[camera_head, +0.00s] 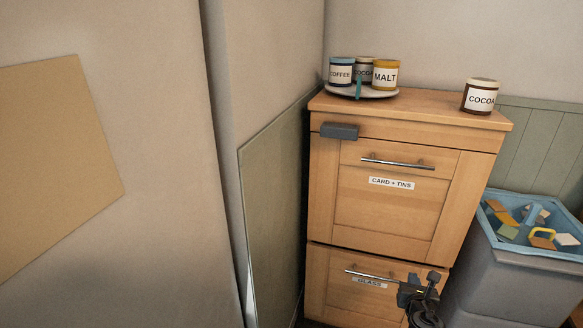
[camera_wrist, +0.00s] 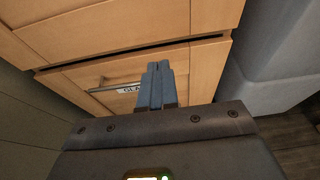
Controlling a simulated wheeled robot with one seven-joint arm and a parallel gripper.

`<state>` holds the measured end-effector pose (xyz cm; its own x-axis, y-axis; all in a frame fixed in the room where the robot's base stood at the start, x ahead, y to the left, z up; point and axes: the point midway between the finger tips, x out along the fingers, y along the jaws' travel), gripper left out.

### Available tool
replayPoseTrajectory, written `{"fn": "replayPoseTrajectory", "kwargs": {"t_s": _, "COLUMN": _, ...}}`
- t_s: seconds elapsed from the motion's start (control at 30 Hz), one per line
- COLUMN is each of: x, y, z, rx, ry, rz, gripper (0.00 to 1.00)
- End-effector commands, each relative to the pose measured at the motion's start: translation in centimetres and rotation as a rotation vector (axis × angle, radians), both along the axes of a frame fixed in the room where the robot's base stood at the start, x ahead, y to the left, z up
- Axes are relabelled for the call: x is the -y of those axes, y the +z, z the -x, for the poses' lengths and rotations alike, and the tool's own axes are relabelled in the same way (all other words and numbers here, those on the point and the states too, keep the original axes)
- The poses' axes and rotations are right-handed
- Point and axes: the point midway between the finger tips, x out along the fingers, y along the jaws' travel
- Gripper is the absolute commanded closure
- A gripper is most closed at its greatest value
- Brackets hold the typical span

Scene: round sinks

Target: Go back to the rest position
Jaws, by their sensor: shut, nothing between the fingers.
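My gripper (camera_head: 432,284) is at the lower right in the head view, in front of the lower drawer labelled GLASS (camera_head: 345,297). In the wrist view my gripper (camera_wrist: 157,68) points at that drawer (camera_wrist: 190,65), with its two grey fingers together and nothing between them. The wooden cabinet (camera_head: 325,200) stands behind it. The upper drawer, labelled CARD + TINS (camera_head: 390,215), looks shut. The gripper covers the right part of the lower drawer in the head view. I cannot tell the exact gap between fingertips and drawer.
A tray (camera_head: 345,92) with COFFEE (camera_head: 341,73) and MALT (camera_head: 385,76) jars and one more jar stands on the cabinet. A COCOA jar (camera_head: 480,97) is at its right. A grey bin (camera_head: 490,280) with a blue rim stands close on the right. A wall panel is left.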

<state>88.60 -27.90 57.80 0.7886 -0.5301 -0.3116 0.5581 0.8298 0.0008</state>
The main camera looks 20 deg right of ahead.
Motion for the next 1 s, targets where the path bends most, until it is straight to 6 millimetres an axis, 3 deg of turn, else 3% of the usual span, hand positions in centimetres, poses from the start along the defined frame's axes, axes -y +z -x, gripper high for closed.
{"fn": "replayPoseTrajectory", "kwargs": {"t_s": 0.17, "x": -2.1, "y": -0.8, "z": 1.3, "rx": 0.033, "ry": -0.003, "rz": -0.079, "gripper": 1.0}}
{"fn": "replayPoseTrajectory", "kwargs": {"t_s": 0.27, "x": -5.5, "y": -1.8, "z": 3.5, "rx": 0.092, "ry": -0.013, "rz": -0.221, "gripper": 1.0}}
{"fn": "replayPoseTrajectory", "kwargs": {"t_s": 0.4, "x": -11.1, "y": -2.6, "z": 8.1, "rx": 0.202, "ry": -0.047, "rz": -0.495, "gripper": 1.0}}
{"fn": "replayPoseTrajectory", "kwargs": {"t_s": 0.57, "x": -16.8, "y": -2.2, "z": 14.0, "rx": 0.321, "ry": -0.103, "rz": -0.814, "gripper": 1.0}}
{"fn": "replayPoseTrajectory", "kwargs": {"t_s": 0.77, "x": -22.3, "y": 0.3, "z": 21.6, "rx": 0.45, "ry": -0.194, "rz": -1.2, "gripper": 1.0}}
{"fn": "replayPoseTrajectory", "kwargs": {"t_s": 1.0, "x": -26.5, "y": 6.1, "z": 30.6, "rx": 0.584, "ry": -0.329, "rz": -1.642, "gripper": 1.0}}
